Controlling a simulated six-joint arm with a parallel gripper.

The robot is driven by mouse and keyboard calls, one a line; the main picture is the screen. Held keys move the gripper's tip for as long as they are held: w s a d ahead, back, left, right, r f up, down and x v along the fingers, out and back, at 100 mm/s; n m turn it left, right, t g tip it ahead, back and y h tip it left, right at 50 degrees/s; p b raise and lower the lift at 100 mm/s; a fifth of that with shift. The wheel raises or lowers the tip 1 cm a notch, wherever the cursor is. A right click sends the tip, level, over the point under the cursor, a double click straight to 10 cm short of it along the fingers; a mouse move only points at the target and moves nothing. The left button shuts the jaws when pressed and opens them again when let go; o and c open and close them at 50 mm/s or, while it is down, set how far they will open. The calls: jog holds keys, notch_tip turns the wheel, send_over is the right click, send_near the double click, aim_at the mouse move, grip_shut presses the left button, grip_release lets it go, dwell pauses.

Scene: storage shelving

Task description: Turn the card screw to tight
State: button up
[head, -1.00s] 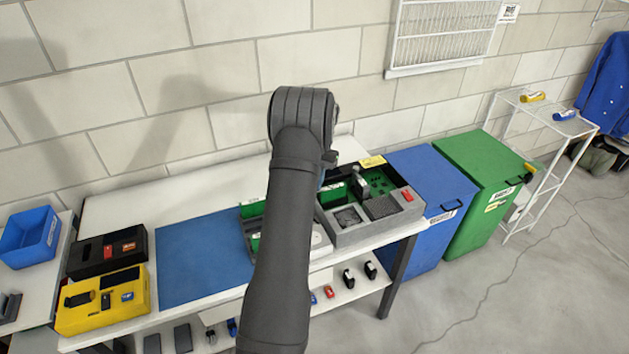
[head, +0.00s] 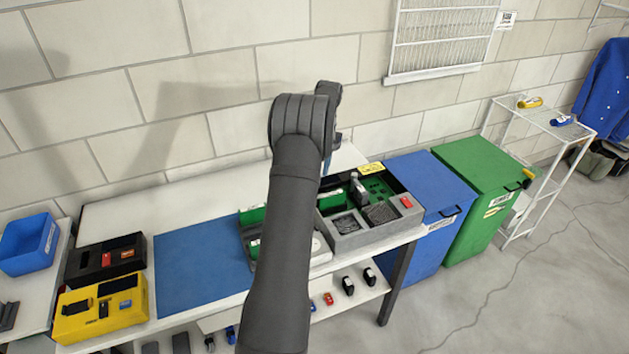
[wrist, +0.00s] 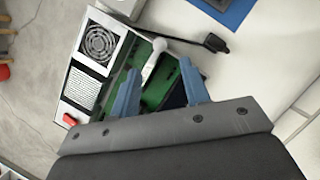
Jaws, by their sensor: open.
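An open grey case (head: 366,238) with green boards stands at the right end of the bench in the head view. The wrist view shows its fan (wrist: 98,41), a ribbed grille, a red piece and a green board (wrist: 161,88). My gripper (wrist: 161,72) is open, its two blue fingers apart over the green part of the case. A pale round-ended piece (wrist: 152,59) shows between and beyond the fingertips, with no clear contact. I cannot tell whether it is the card screw; no screw is clearly seen.
A blue mat (head: 200,262) lies left of the case. Yellow (head: 100,310) and black (head: 105,260) boxes are further left. A blue bin (head: 433,208) and a green bin (head: 487,190) stand to the right. A dark connector on a cable (wrist: 215,43) lies near the case.

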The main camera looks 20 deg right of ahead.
jog(key=v, duration=0.4)
jog(key=shift+w+d+r, duration=0.1)
jog(key=shift+r, duration=0.1)
jog(key=x, duration=1.2)
jog(key=shift+f, duration=0.1)
